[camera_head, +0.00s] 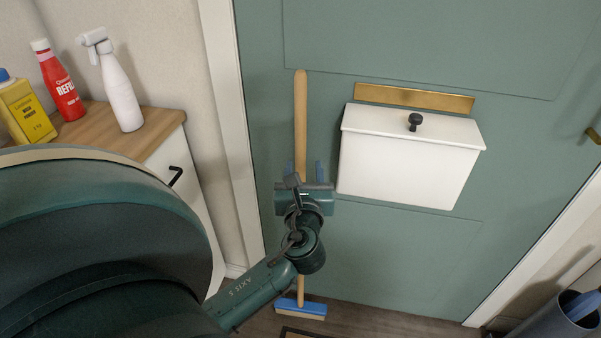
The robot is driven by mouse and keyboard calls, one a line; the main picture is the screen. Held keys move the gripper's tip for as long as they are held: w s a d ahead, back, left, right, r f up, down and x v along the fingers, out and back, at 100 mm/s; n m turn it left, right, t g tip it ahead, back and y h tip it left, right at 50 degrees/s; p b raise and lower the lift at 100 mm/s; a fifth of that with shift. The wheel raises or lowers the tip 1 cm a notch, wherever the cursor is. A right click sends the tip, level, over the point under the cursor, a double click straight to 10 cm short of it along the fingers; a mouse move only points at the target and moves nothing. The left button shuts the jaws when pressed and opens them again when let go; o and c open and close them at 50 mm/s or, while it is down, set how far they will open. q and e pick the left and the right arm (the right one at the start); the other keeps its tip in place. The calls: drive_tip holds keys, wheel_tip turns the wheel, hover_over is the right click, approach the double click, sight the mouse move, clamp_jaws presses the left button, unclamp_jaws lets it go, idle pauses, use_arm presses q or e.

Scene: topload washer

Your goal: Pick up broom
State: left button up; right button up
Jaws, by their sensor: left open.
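The broom stands upright in front of the green door, with a light wooden handle (300,115) and a blue head with pale bristles (301,309) on the floor. My left gripper (304,170) is at the middle of the handle, its two blue fingers apart, one on each side of the handle in the picture. I cannot tell whether the fingers are level with the handle in depth. My gripper body and wrist hide the handle's middle stretch. My right gripper is not in view.
A white box with a dark knob (409,155) is mounted on the green door (400,260), close right of my gripper. A wood-topped cabinet (155,145) at left holds a spray bottle (118,90), a red bottle (62,85) and a yellow container (25,110). A grey bin (545,322) is at lower right.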

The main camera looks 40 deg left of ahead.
sight(300, 159)
use_arm(q)
drive_tip(key=x, duration=0.5)
drive_tip(key=shift+s+a, duration=0.1)
drive_tip(key=shift+a, duration=0.25)
drive_tip(key=shift+r, duration=0.1)
clamp_jaws()
